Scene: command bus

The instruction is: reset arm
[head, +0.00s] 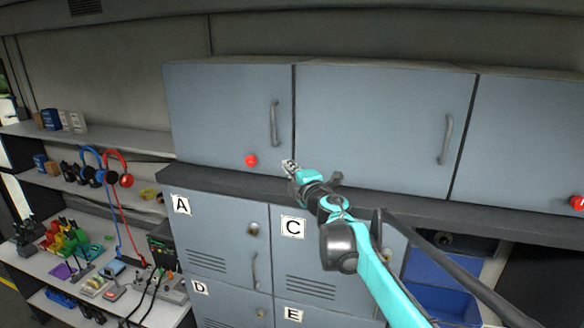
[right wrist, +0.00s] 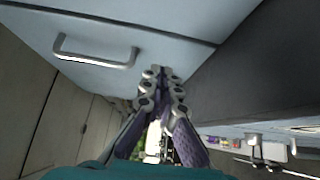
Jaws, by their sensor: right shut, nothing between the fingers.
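My right arm reaches up from the lower right in the head view. My right gripper (head: 289,166) is in front of the lower edge of the upper cabinets, near the seam between the left and middle doors. In the right wrist view my right gripper (right wrist: 163,72) is shut and empty, its fingertips together close to a grey-blue cabinet door (right wrist: 150,25). I cannot tell whether they touch it. A door handle (right wrist: 95,55) is to the left of the fingertips there, apart from them. My left gripper is not in view.
Upper cabinets have grey handles (head: 274,124) and a red knob (head: 251,161) left of my gripper. A dark ledge (head: 230,184) runs beneath. Shelves with headphones (head: 117,167) and tools stand at left. A blue bin (head: 440,298) is lower right.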

